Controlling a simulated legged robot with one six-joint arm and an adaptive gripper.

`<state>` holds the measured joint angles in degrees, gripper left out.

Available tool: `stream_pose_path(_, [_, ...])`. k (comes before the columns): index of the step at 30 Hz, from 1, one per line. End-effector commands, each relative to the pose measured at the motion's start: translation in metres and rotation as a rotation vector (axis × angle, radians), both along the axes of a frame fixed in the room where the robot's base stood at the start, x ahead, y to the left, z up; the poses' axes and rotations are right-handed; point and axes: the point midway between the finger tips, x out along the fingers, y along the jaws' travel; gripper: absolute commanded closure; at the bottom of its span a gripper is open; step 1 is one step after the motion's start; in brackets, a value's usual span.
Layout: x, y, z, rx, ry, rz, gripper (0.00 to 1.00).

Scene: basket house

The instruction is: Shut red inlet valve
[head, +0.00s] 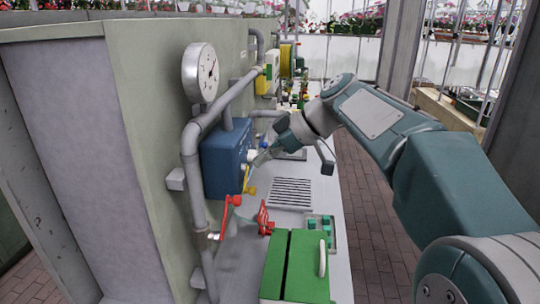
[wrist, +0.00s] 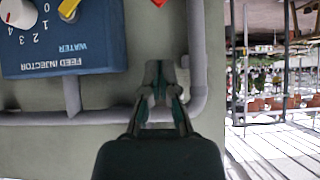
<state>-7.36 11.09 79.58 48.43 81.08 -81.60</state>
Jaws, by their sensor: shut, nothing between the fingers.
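A red lever handle (head: 229,213) sits beside the lower part of the vertical grey pipe (head: 191,160) in the head view, slanting upward from a small fitting on the pipe. A second red handle (head: 264,217) stands just to its right, over the bench. I cannot tell from the picture which is the inlet valve. My gripper (head: 260,158) is in front of the blue box, above and beyond both red handles, and touches neither. In the wrist view my gripper (wrist: 160,75) has its fingertips together and is empty, in front of the wall. No red handle is clear there.
The blue feed injector box (head: 224,160) is on the wall, with a white dial (wrist: 18,12) and a yellow lever (head: 247,180) near it. A round gauge (head: 200,73) is above. A green box (head: 295,267), a grille (head: 290,192) and a grey bench top (head: 237,262) lie below.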

Motion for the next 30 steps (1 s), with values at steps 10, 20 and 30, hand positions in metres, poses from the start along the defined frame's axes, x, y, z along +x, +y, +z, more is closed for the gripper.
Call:
stream_pose_path(10, [0.002,0.041,-0.047,-0.001,0.004,-0.001,1.0])
stream_pose_path(20, [0.002,0.043,-0.076,-0.001,0.001,-0.001,1.0])
stream_pose_path(30, [0.002,0.043,-0.076,-0.001,0.002,-0.001,1.0])
